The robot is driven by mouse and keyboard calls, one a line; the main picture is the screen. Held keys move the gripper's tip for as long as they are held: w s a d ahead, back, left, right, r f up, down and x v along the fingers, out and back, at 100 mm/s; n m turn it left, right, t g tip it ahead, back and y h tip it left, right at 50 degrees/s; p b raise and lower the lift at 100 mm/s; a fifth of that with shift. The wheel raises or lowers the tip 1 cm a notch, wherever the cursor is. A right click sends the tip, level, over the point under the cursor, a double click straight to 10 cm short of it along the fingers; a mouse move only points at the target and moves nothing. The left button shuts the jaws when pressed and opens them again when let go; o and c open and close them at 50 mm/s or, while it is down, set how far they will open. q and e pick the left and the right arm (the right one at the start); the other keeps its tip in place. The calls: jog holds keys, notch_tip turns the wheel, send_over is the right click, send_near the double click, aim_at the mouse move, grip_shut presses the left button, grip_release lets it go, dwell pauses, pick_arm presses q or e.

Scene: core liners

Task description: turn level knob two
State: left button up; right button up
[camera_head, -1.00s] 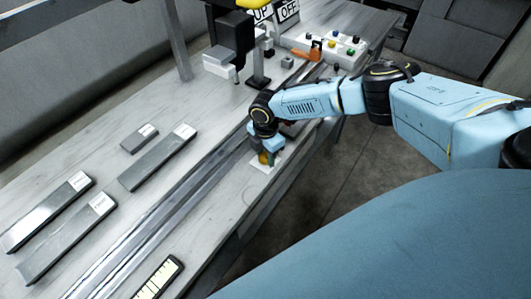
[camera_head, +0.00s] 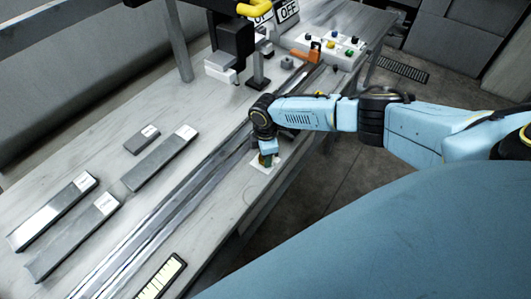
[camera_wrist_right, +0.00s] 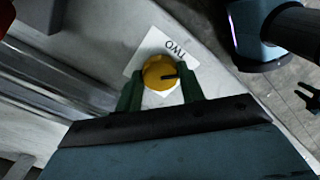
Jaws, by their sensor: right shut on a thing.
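Level knob two is a round yellow knob with a dark pointer mark (camera_wrist_right: 160,73). It sits on a white plate (camera_wrist_right: 146,54) lettered TWO, which reads upside down in the right wrist view. In the head view the plate (camera_head: 258,164) lies near the bench's front edge, and the knob is mostly hidden by my gripper. My right gripper (camera_head: 267,160) points down at the plate. In the right wrist view its two green fingers (camera_wrist_right: 160,88) stand on either side of the knob, shut on it. My left gripper is not in view.
Metal rails (camera_head: 172,212) run along the bench beside the plate. Several labelled grey bars (camera_head: 160,158) lie on the left. A striped gauge (camera_head: 160,280) lies at the front.

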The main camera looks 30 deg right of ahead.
jog(key=o, duration=1)
jog(key=shift+c, duration=0.2)
jog(key=shift+r, duration=0.1)
notch_tip(320, 180, up, 13)
jog(key=p, duration=0.1)
jog(key=shift+r, duration=0.15)
jog(key=shift+a, duration=0.1)
